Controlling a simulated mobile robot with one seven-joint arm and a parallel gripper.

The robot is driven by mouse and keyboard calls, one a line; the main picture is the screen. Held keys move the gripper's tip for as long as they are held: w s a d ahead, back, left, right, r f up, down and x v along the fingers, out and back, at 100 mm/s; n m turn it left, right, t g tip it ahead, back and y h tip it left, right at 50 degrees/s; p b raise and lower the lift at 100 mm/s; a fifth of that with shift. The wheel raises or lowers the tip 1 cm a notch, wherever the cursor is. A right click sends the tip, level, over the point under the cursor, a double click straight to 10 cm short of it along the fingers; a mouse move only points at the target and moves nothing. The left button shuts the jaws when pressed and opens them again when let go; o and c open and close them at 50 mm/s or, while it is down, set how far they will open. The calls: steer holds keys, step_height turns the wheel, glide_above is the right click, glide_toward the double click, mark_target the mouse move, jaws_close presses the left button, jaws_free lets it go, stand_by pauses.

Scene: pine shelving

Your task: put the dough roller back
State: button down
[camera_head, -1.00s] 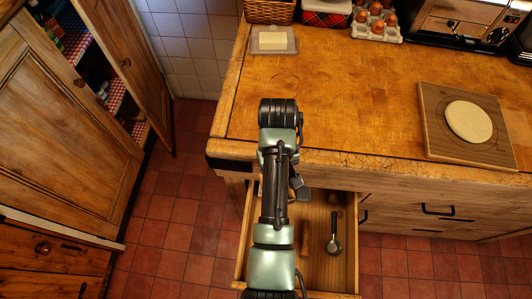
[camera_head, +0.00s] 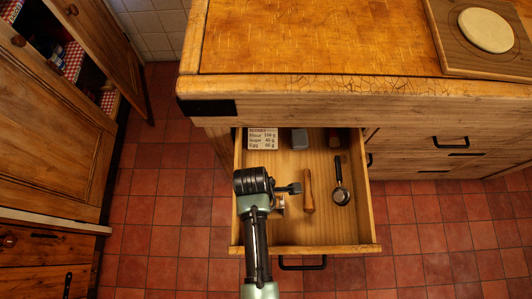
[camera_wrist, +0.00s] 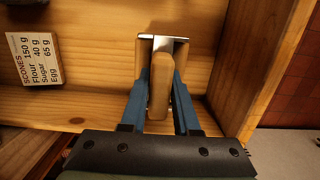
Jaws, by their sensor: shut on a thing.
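The dough roller (camera_wrist: 160,85) shows in the wrist view as a pale wooden body with a shiny metal part at its far end. My gripper (camera_wrist: 160,80) has its two blue fingers shut on it, one on each side. In the head view my gripper (camera_head: 288,190) is over the left part of an open drawer (camera_head: 340,240), pointing right. Only a small bit of the held roller shows there beside the fingers. I cannot tell whether it touches the drawer floor.
In the drawer lie a wooden rod (camera_head: 309,192), a dark-handled metal scoop (camera_head: 341,190), a grey object (camera_head: 299,139) and a recipe card (camera_head: 262,139), also in the wrist view (camera_wrist: 40,58). The counter (camera_head: 300,45) overhangs the drawer's back. A board (camera_head: 470,45) with dough sits on it.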

step_height(320, 180, down, 4)
steer(key=shift+f+b, duration=0.25)
steer(key=shift+b, duration=0.3)
steer(key=shift+s+f+b, duration=0.2)
steer(key=shift+f+b, duration=0.1)
steer(key=shift+f, duration=0.35)
steer(key=c, duration=0.7)
jaws_free()
steer(key=shift+s+f, duration=0.1)
steer(key=shift+o, duration=0.2)
steer(key=r+p, duration=0.1)
steer(key=r, duration=0.3)
steer(key=a+r+p, duration=0.1)
steer(key=r, duration=0.3)
steer(key=r+p, duration=0.1)
steer(key=r, duration=0.3)
steer(key=shift+w+a+r+p, duration=0.15)
steer(key=shift+w+p, duration=0.15)
steer(key=shift+a+r, duration=0.1)
steer(key=shift+r, duration=0.5)
